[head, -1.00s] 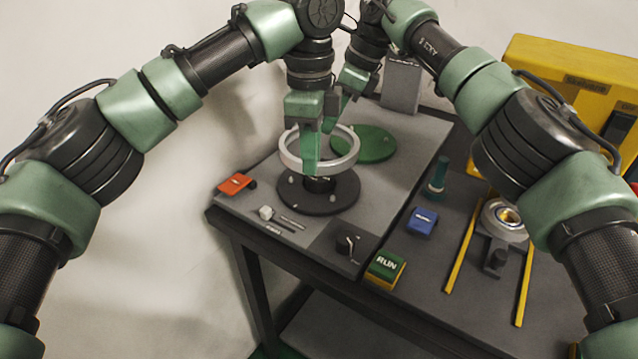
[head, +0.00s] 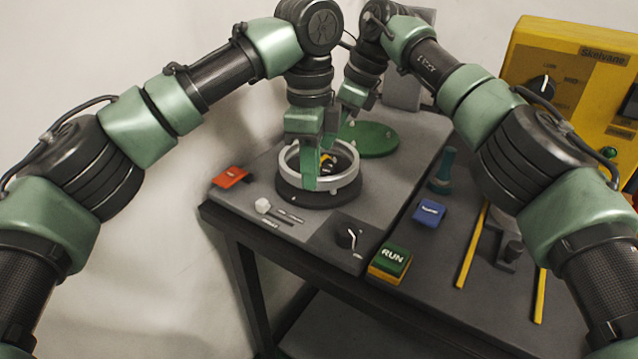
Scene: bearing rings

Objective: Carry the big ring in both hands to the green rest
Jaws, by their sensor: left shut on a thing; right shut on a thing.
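The big pale grey ring (head: 345,183) is low over the round black base (head: 310,199), encircling its hub. I cannot tell whether it touches the base. My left gripper (head: 310,180) is shut on the ring's near-left side, its green fingers hiding part of the rim. My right gripper (head: 334,140) is shut on the ring's far side, partly hidden behind the left one. The green rest (head: 375,139) is a flat round disc just behind and right of the ring, with nothing on it.
An orange block (head: 230,177) lies left of the base. A knob (head: 350,237), a green RUN button (head: 392,260), a blue block (head: 429,212) and a dark green peg (head: 444,172) stand nearer and to the right. A yellow panel (head: 575,85) is at the back right.

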